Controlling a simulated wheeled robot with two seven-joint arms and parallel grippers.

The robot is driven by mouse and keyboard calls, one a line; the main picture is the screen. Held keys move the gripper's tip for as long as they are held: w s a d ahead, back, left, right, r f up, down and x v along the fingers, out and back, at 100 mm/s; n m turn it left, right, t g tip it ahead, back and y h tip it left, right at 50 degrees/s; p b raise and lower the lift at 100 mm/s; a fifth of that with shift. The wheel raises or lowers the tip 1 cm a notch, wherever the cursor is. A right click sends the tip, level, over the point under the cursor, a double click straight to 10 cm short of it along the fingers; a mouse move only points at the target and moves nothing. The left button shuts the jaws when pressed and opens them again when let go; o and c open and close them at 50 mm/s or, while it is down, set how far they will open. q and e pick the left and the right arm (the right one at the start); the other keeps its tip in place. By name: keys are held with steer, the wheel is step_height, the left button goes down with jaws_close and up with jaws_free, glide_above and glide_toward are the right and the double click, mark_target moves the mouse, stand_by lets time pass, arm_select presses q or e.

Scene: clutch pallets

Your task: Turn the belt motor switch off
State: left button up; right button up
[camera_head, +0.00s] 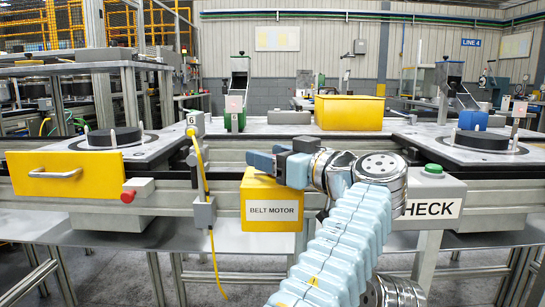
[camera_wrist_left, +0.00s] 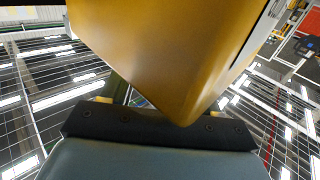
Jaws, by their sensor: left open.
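The yellow belt motor box (camera_head: 272,212), labelled BELT MOTOR, hangs at the front of the workbench in the middle of the head view. My left gripper (camera_head: 264,157) is at the top of this box, its blue fingers pointing left; it is open, with nothing seen between the fingers. In the left wrist view the yellow box (camera_wrist_left: 165,55) fills the upper middle, very close to the dark gripper edge. I cannot tell whether they touch. The switch itself is not distinguishable; the gripper covers part of the box top. My right gripper is not in view.
A CHECK box (camera_head: 432,205) with a green button (camera_head: 433,170) stands right of my arm. Left are a yellow drawer front (camera_head: 62,174), a red knob (camera_head: 128,196) and a yellow cable (camera_head: 203,165). A yellow bin (camera_head: 349,112) sits behind on the bench.

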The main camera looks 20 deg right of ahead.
arm_select(q)
steer(key=p+v, duration=0.1)
steer(key=v, duration=1.2)
steer(key=shift+s+d, duration=0.2)
steer(key=shift+s, duration=0.15)
